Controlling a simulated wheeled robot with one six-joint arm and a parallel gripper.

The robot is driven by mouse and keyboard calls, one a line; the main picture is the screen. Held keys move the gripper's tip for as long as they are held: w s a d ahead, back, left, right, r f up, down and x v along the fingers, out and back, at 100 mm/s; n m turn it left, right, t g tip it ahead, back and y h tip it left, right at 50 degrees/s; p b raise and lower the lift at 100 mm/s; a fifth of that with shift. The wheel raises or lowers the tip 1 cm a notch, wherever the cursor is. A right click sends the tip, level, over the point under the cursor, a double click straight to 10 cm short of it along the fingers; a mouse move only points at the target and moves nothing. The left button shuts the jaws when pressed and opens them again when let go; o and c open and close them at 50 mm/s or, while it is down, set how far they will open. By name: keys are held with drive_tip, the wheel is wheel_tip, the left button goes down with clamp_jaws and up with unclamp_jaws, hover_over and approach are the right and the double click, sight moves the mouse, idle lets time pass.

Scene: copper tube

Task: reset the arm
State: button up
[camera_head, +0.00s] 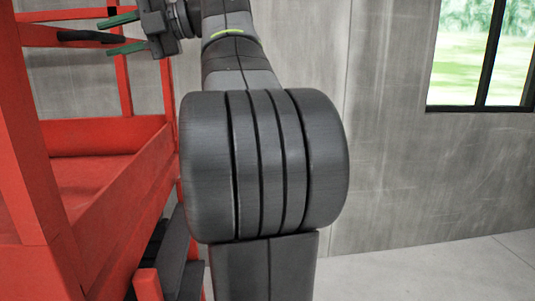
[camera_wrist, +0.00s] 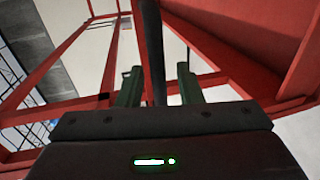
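My gripper (camera_head: 104,37) is at the upper left of the head view, beside the red frame and pointing left. Its two green fingers stand apart, and they also show in the wrist view (camera_wrist: 159,72). A dark rod (camera_head: 88,36) lies between the fingers and reaches past their tips. In the wrist view the rod (camera_wrist: 152,45) runs up from the gripper body to the top edge, with gaps to the fingers on both sides. I cannot tell whether it is fixed to the gripper. My arm fills the middle of the head view. No copper-coloured tube is visible.
A red frame (camera_head: 24,130) with posts, beams and a shelf-like tray (camera_head: 105,135) stands at the left, close to my arm. Grey walls (camera_head: 410,170) and a window (camera_head: 480,50) are behind. The floor at the lower right (camera_head: 430,275) is clear.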

drive_tip(key=shift+a, duration=0.35)
drive_tip(key=shift+d, duration=0.1)
